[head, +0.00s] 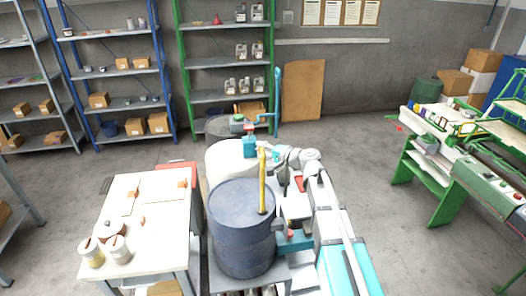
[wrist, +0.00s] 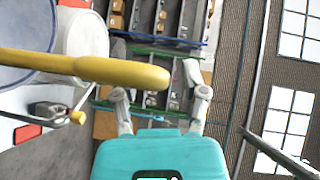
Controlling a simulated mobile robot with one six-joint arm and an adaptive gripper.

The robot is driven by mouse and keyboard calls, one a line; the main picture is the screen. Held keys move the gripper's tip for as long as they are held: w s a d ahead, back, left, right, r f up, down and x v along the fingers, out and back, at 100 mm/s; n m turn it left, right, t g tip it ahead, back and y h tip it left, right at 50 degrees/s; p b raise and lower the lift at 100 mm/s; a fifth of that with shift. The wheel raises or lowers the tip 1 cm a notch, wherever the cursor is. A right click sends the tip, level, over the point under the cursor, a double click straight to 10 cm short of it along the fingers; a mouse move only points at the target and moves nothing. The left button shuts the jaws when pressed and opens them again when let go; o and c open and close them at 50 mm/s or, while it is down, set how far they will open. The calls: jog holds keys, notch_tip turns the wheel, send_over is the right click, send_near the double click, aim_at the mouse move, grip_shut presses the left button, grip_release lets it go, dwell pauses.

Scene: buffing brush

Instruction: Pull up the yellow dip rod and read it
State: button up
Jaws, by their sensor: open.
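The yellow dip rod (head: 262,182) stands nearly upright out of the lid of a dark blue drum (head: 243,250). Its lower end is hidden inside the drum, and no reading marks can be made out. In the wrist view the rod (wrist: 95,68) enters from the left, and its rounded top end lies across the space just past the fingertips. My gripper (wrist: 160,94) is open, with one finger on each side and nothing held. In the head view my gripper (head: 250,147) is beside the rod's top; I cannot tell whether they touch.
A white drum (head: 228,157) and another dark drum stand behind the blue one. A white table (head: 150,215) with small pots is at left. A green workbench (head: 430,185) stands at right.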

jog(key=shift+c, duration=0.3)
grip_shut()
notch_tip(320, 180, up, 5)
jog(key=p, duration=0.4)
jog(key=shift+f+p, duration=0.1)
jog(key=shift+p, duration=0.3)
jog(key=shift+o, duration=0.3)
grip_release()
jog(key=shift+f, duration=0.15)
